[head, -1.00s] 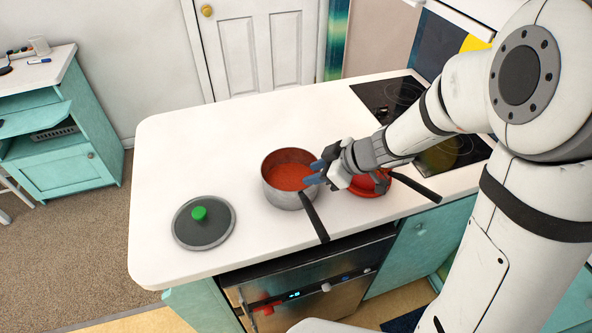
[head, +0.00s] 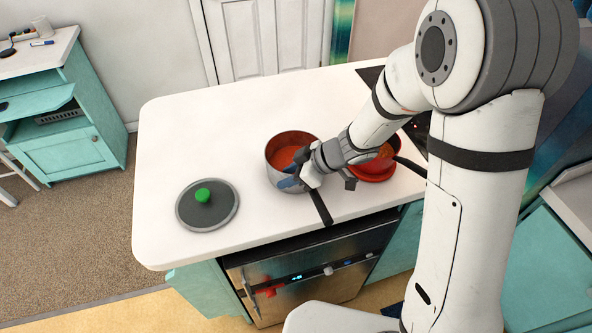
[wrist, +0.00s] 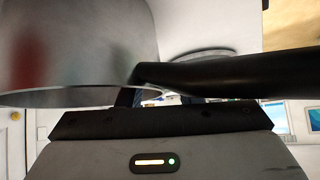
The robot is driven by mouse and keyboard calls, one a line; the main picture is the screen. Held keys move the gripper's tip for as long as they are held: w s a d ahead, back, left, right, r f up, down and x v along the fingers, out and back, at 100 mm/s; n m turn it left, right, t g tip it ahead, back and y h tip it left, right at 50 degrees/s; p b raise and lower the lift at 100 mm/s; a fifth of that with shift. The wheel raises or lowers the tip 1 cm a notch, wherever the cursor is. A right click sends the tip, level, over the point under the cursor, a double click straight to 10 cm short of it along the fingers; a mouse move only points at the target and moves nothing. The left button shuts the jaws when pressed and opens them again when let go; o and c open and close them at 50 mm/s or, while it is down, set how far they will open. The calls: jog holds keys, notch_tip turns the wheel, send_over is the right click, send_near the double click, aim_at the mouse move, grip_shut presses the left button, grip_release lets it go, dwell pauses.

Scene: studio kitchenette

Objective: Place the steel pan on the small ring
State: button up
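The steel pan (head: 271,172), with reddish contents, stands upright on the white counter. Its black handle (head: 321,207) points toward the front edge. My gripper (head: 296,170) is at the pan's near right side, by the handle's root, with its blue fingertips apart. Whether they touch the pan is unclear. The dark hob (head: 370,75) at the back right is mostly behind my arm, and the small ring cannot be made out.
A red pan (head: 372,173) with a black handle (head: 410,167) stands right of the steel pan, partly behind my wrist. A grey lid with a green knob (head: 203,195) lies to the left. The counter's back left (head: 200,125) is clear. An oven (head: 310,280) is below the front edge.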

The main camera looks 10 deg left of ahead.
grip_shut()
jog(key=shift+r, duration=0.1)
dwell(1.2)
